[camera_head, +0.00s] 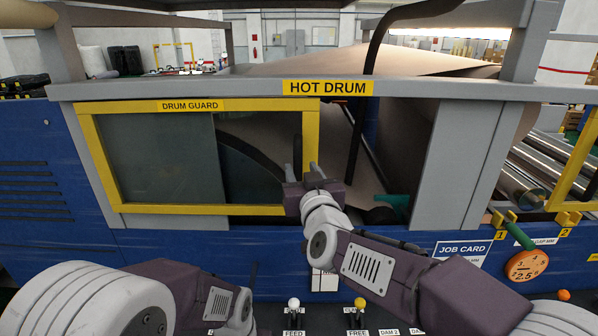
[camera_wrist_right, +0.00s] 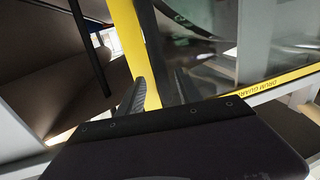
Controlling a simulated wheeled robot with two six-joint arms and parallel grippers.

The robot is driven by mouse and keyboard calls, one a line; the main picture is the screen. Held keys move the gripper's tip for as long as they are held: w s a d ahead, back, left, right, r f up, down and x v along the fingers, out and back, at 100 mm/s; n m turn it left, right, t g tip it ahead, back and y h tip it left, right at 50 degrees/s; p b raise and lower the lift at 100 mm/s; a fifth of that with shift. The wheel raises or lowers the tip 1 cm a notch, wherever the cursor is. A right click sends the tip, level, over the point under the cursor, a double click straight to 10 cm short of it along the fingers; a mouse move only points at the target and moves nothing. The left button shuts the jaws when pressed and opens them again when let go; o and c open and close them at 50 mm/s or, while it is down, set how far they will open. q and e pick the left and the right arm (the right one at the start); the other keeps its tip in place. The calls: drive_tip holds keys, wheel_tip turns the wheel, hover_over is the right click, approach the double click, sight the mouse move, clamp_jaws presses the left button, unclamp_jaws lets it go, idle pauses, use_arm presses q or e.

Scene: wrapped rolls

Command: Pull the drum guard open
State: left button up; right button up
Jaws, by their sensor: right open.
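The drum guard (camera_head: 160,105) is a yellow-framed clear panel across the left part of the opening under the HOT DRUM sign. To its right the opening is uncovered, with brown material showing inside. My right gripper (camera_head: 310,175) is open at the guard's right upright, near its lower part. In the right wrist view the yellow upright (camera_wrist_right: 127,40) runs down between the two spread fingers of the gripper (camera_wrist_right: 160,92). Whether the fingers touch it cannot be told. My left arm shows at the lower left, but its gripper cannot be made out.
A grey post (camera_head: 452,160) stands right of the opening. A JOB CARD plate (camera_head: 462,249), an orange dial (camera_head: 527,266) and metal rollers lie at the right. FEED and FREE knobs (camera_head: 360,303) stand at the bottom.

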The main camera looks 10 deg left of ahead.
drive_tip(key=b+v, duration=0.1)
drive_tip(key=v, duration=0.4)
drive_tip(key=shift+s+d, duration=0.15)
drive_tip(key=shift+s, duration=0.1)
drive_tip(key=shift+w, duration=0.1)
